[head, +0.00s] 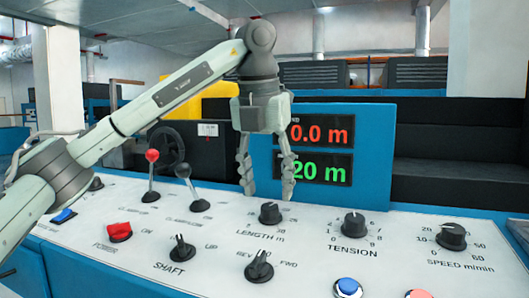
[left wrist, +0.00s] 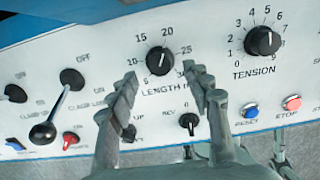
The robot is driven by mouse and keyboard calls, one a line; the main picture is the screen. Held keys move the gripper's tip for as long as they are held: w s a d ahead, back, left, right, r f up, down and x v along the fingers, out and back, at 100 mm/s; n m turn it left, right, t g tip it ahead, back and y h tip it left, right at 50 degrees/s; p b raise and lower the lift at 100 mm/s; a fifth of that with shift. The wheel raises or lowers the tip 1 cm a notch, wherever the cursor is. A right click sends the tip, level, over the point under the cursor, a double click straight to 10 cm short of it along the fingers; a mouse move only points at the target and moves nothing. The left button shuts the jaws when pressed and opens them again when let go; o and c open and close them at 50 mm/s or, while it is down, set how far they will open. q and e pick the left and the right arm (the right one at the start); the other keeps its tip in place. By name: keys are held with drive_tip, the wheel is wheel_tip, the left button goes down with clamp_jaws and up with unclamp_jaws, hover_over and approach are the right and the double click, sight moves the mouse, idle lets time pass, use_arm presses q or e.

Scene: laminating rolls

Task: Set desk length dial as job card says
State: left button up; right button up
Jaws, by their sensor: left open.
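The black LENGTH dial (head: 270,213) is on the sloped white desk, and it also shows in the left wrist view (left wrist: 160,61). Its white pointer line points roughly up the scale, near 20; the exact mark is hard to tell. My left gripper (head: 267,190) is open above and just behind the dial in the head view. In the left wrist view its fingers (left wrist: 160,75) stand either side of the dial, apart from it. The display shows red 0.0 m (head: 320,134) above green 20 m (head: 320,170). No job card is readable. My right gripper is out of view.
The TENSION dial (head: 353,224) and SPEED dial (head: 452,236) stand to the right. SHAFT (head: 182,247) and REV/FWD (head: 259,267) switches sit in front. Two levers, including a red-knobbed one (head: 152,156), stand left. Blue RESET (head: 348,287) and red STOP (head: 418,294) buttons are near the front edge.

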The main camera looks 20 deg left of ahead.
use_arm(q)
drive_tip(key=v, duration=0.8)
drive_tip(key=shift+r, duration=0.2)
drive_tip(key=shift+s+f, duration=0.1)
drive_tip(key=shift+s, duration=0.05)
